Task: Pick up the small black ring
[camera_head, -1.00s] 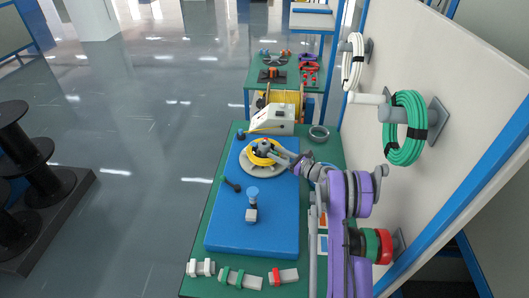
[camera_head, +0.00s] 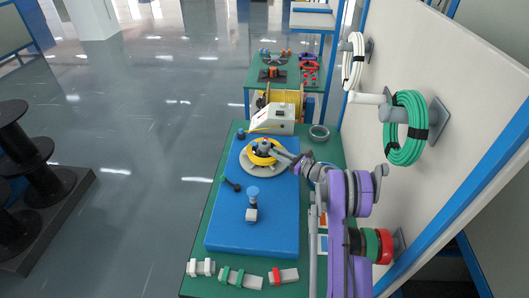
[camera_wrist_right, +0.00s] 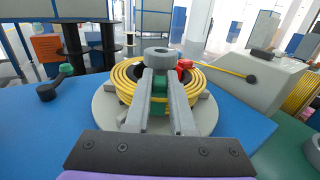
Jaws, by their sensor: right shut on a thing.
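The ring is above the middle of a yellow cable coil (camera_wrist_right: 126,84), on a round pale turntable (camera_wrist_right: 105,112). A green part (camera_wrist_right: 160,94) shows between the fingers below the ring. In the head view my right gripper (camera_head: 275,150) reaches over the coil (camera_head: 252,157) from the right; the ring is too small to make out there. My left gripper is not in view.
The turntable stands on a blue mat (camera_head: 225,225) on a green table. A white machine (camera_head: 268,121) stands behind the coil. A wall with cable coils (camera_head: 408,125) bounds the right.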

